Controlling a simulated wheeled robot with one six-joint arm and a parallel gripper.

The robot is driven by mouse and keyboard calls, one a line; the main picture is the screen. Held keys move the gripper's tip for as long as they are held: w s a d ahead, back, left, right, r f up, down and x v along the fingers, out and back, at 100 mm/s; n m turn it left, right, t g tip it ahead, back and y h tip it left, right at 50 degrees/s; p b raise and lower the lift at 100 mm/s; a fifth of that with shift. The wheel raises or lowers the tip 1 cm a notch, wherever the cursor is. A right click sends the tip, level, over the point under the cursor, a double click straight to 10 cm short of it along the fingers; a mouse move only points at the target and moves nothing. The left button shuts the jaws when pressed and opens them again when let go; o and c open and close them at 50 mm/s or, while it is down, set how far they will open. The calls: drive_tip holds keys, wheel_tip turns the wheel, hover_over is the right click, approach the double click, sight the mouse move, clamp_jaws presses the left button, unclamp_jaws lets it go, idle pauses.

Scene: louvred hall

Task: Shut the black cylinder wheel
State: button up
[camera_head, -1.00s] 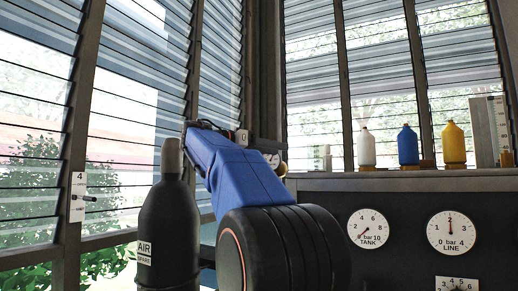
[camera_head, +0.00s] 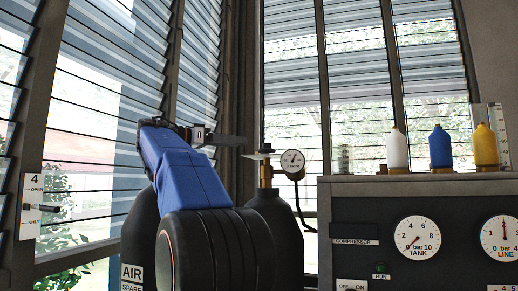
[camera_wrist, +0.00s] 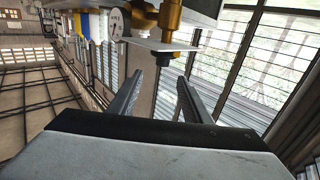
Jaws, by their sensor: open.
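The black cylinder (camera_head: 281,217) stands behind my arm, partly hidden by it. Its top carries a brass valve (camera_head: 266,175) with a round gauge (camera_head: 292,160) to the right. A flat pale piece with a small dark knob, seemingly the wheel (camera_head: 262,154), sits on the valve. In the wrist view the picture is turned over, and the pale wheel (camera_wrist: 150,43) shows just beyond the fingertips under the brass fitting. My gripper (camera_wrist: 160,78) is open and empty, pointing at the wheel, apparently without touching. In the head view my gripper (camera_head: 238,140) is left of and slightly above it.
A second black cylinder, labelled AIR SPARE (camera_head: 138,240), stands at the left. A compressor panel (camera_head: 350,215) with dials fills the right; white, blue and yellow bottles (camera_head: 440,148) stand on it. A plate marked 4 (camera_head: 31,207) is on the left louvre frame. A black hose hangs from the gauge.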

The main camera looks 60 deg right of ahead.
sight(267, 148)
drive_tip(key=x, duration=1.7)
drive_tip(key=shift+w+d, duration=0.15)
drive_tip(key=shift+w, duration=0.1)
drive_tip(key=c, duration=1)
drive_tip(key=shift+c, duration=0.2)
drive_tip(key=shift+g, duration=0.3)
drive_tip(key=m+g+y, duration=0.2)
drive_tip(key=y, duration=0.1)
drive_tip(key=m+g+y, duration=0.1)
drive_tip(key=m+g, duration=0.1)
drive_tip(key=shift+s+a+y, duration=0.3)
drive_tip(key=shift+s+a, duration=0.1)
drive_tip(key=shift+s+a+m+g+y, duration=0.1)
drive_tip(key=shift+a+m+g+y, duration=0.1)
drive_tip(key=shift+m+g+y, duration=0.5)
drive_tip(key=shift+s+a+m+g+y, duration=0.1)
drive_tip(key=shift+a+m+g+y, duration=0.1)
drive_tip(key=shift+m+y, duration=0.5)
drive_tip(key=shift+s+a+m+g+y, duration=0.2)
drive_tip(key=shift+m+g+y, duration=0.2)
drive_tip(key=shift+y, duration=0.6)
